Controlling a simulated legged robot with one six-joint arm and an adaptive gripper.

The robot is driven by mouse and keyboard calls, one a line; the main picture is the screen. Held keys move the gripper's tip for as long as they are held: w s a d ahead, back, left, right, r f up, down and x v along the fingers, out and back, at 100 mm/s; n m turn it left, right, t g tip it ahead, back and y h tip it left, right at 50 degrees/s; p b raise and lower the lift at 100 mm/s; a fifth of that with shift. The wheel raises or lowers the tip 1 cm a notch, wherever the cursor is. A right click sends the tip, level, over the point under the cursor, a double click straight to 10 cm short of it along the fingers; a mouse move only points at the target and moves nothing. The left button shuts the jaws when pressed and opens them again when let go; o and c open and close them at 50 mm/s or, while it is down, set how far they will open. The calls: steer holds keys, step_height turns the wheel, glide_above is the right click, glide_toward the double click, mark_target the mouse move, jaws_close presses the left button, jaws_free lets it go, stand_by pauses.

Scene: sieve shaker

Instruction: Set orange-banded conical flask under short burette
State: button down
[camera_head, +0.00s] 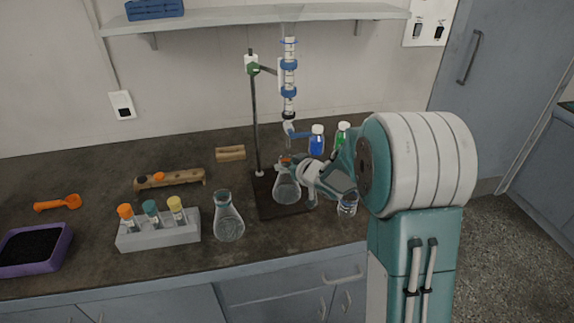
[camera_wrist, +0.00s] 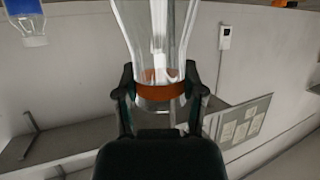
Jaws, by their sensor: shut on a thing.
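The orange-banded conical flask (camera_head: 287,189) is clear glass and upright, over the dark stand base (camera_head: 265,205). I cannot tell whether it touches the base. The burette (camera_head: 289,80) is clamped upright on the stand above it, its blue tap and tip close over the flask's mouth. My gripper (camera_head: 298,168) is shut on the flask's neck from the right, hiding part of it. In the wrist view my gripper (camera_wrist: 160,92) has one finger on each side of the orange band (camera_wrist: 160,90) of the flask.
A second conical flask (camera_head: 228,220) stands left of the base. A tube rack (camera_head: 160,235), wooden holder (camera_head: 172,180) and purple tray (camera_head: 62,250) lie farther left. Blue (camera_head: 317,143) and green-filled (camera_head: 342,135) bottles stand behind my gripper; a small clear bottle (camera_head: 347,207) is at its right.

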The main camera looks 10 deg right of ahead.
steer(key=shift+c, duration=0.9)
jaws_free()
steer(key=shift+d+f, duration=0.1)
steer(key=shift+d, duration=0.1)
